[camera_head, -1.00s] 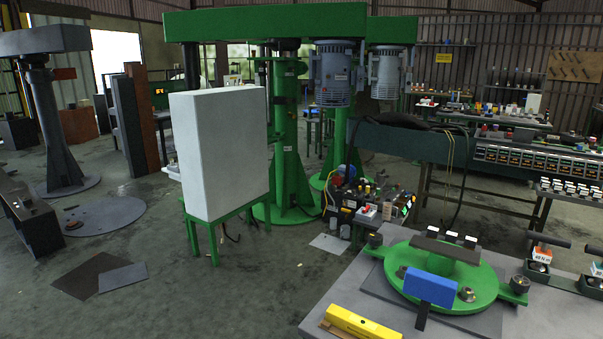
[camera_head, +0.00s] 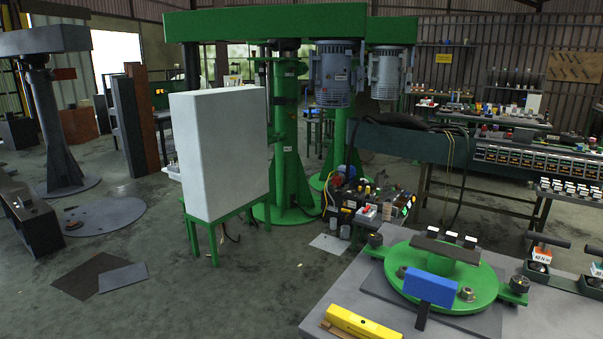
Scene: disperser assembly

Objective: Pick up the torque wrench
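Two T-handled tools that look like torque wrenches stand in dark green holders at the right end of the near grey table. One torque wrench (camera_head: 541,253) is upright, with a dark crossbar and a white and orange label too small to read surely. The other torque wrench (camera_head: 597,269) is cut off by the right picture edge. Neither of my grippers is in view, so nothing shows near the wrenches.
A green round flange (camera_head: 468,291) with bolts, a blue block (camera_head: 431,287) and a dark bar lies left of the wrenches on the near table (camera_head: 345,290). A yellow bar (camera_head: 362,322) lies at its front edge.

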